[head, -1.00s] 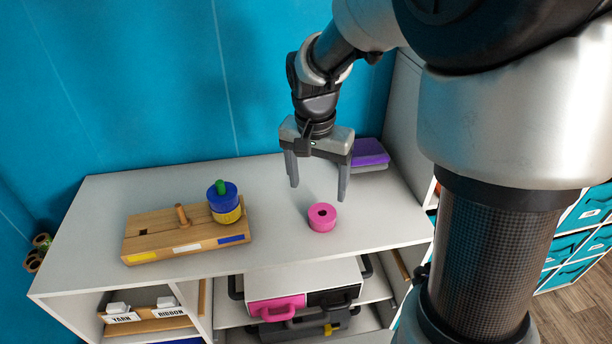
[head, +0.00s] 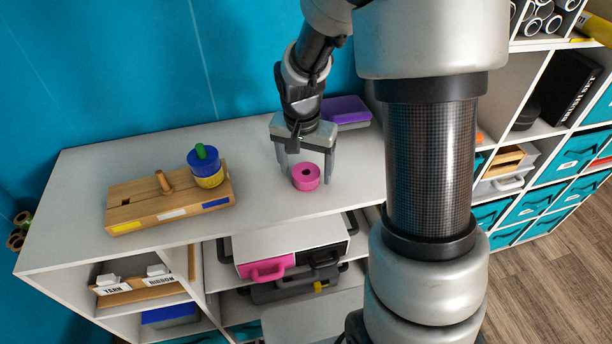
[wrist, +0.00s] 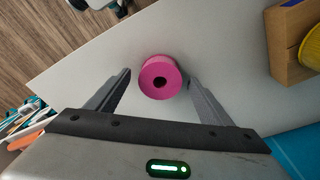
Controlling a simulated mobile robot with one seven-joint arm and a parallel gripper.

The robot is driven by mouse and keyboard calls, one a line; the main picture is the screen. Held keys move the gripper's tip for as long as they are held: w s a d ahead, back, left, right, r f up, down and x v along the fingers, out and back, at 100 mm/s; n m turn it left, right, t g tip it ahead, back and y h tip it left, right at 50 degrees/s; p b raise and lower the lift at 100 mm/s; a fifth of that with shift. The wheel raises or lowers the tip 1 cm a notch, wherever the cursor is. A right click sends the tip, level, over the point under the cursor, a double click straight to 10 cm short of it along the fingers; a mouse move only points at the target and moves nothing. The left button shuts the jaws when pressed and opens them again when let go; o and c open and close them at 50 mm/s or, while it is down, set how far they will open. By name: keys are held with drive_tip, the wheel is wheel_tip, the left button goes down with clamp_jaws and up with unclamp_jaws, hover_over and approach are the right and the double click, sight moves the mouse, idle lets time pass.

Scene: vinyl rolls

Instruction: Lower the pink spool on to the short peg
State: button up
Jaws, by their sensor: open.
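The pink spool (head: 306,177) stands upright on the white shelf top, its dark centre hole facing up. My gripper (head: 306,174) is open and empty, with its fingers coming down around the spool. In the wrist view the spool (wrist: 160,77) lies between and just beyond the two fingertips, apparently clear of both. The wooden peg board (head: 137,212) lies to the left with a bare short wooden peg (head: 163,182) in its middle. A blue spool (head: 203,158) sits above a yellow spool (head: 210,181) on a green-topped peg at the board's right.
A purple block (head: 345,109) lies on the shelf top behind my gripper. The shelf top (head: 255,195) is clear between spool and board. The spool is near the front edge. Below are a pink-handled case (head: 268,269) and labelled bins.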

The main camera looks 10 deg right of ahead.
drive_tip(key=c, duration=1.1)
wheel_tip(320, 180, up, 10)
drive_tip(key=shift+r+p, duration=0.1)
drive_tip(key=shift+p, duration=0.3)
drive_tip(key=shift+c, duration=0.2)
drive_tip(key=o, duration=0.5)
drive_tip(key=shift+c, duration=0.2)
drive_tip(key=c, duration=1)
drive_tip(key=shift+c, duration=0.2)
drive_tip(key=a+r+n+p, duration=0.3)
drive_tip(key=a+r+p, duration=0.1)
drive_tip(key=a, duration=1.2)
drive_tip(key=w+a+r+n+p, duration=0.1)
drive_tip(key=a+r+n+p, duration=0.2)
drive_tip(key=a, duration=1.2)
drive_tip(key=shift+w+a+r+y+p, duration=0.35)
drive_tip(key=shift+r+p, duration=0.2)
drive_tip(key=shift+p, duration=0.25)
